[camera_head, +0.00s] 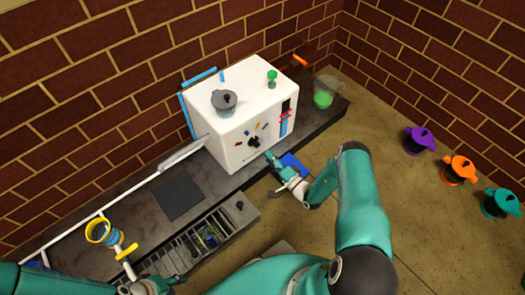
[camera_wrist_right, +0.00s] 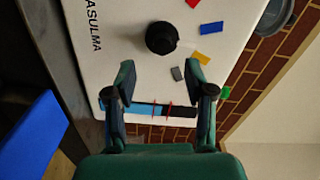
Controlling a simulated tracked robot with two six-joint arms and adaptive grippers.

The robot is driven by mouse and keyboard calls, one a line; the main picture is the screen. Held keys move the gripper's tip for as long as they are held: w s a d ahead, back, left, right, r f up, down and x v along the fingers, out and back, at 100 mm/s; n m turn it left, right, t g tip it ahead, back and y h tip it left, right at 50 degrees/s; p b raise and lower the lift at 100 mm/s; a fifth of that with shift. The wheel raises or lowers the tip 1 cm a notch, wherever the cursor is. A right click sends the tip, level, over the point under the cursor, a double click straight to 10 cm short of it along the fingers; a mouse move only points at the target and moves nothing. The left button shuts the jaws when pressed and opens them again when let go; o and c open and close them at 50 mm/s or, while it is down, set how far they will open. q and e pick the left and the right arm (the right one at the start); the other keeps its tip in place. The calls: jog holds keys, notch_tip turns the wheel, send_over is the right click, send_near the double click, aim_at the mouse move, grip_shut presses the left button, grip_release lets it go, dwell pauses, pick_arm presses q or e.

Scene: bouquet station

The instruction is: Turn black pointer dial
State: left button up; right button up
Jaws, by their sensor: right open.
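The black pointer dial (camera_head: 254,142) is on the front face of a white box (camera_head: 232,127), with small coloured marks around it. In the right wrist view the dial (camera_wrist_right: 161,38) is a round black knob on the white panel, beyond my fingertips. My right gripper (camera_wrist_right: 161,76) is open and empty, its two fingers apart and pointing toward the dial without touching it. In the head view my right gripper (camera_head: 271,160) is just below and right of the dial. My left gripper (camera_head: 126,262) is low at the left, far from the box; its fingers are unclear.
A grey pot (camera_head: 224,102) and a small green item (camera_head: 272,78) stand on the box. A blue piece (camera_head: 294,165) is close to my right gripper. A slotted rack (camera_head: 180,249) and yellow rings (camera_head: 102,231) are at lower left. Purple, orange and teal pots stand far right.

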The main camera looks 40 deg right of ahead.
jog(key=s, duration=0.4)
jog(key=shift+s+d, duration=0.15)
jog(key=shift+s, duration=0.25)
